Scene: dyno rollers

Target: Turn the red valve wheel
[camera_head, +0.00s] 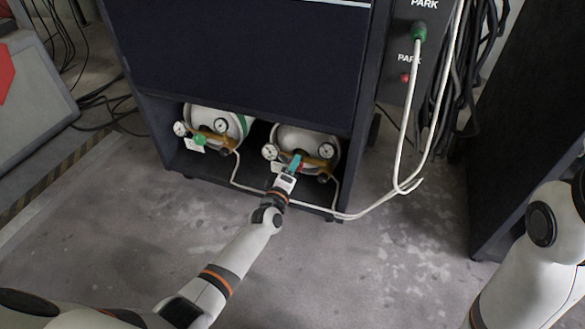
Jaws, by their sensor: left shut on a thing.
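How far the wheel is turned cannot be told. My right arm shows at the lower right, but its gripper is out of view.
Gauges (270,152) flank the fittings. A white hose (404,150) hangs at right and runs along the floor by the bay. The concrete floor (150,210) in front is open.

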